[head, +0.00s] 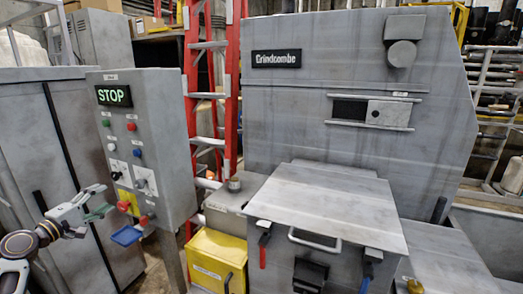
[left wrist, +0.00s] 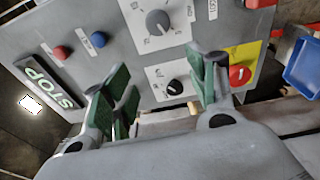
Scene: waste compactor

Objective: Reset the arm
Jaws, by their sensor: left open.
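The grey control panel (head: 160,130) stands upright at left in the head view, its display (head: 114,95) reading STOP in green. Its face carries coloured buttons, knobs on white plates and a red knob on a yellow plate (head: 128,200). My left gripper (head: 100,203) is open and empty, just in front of the panel's lower left. In the left wrist view the open green-padded fingers (left wrist: 162,88) face the panel, with a black knob (left wrist: 175,87) between them and the red knob (left wrist: 240,75) beyond the right finger. Contact cannot be told. My right gripper is not in view.
The Grindcombe compactor (head: 345,130) fills the middle and right, with a flat grey lid (head: 325,205) in front. A blue tray (head: 127,235) juts out below the panel. A yellow box (head: 215,262) and a red ladder (head: 232,90) stand between panel and compactor.

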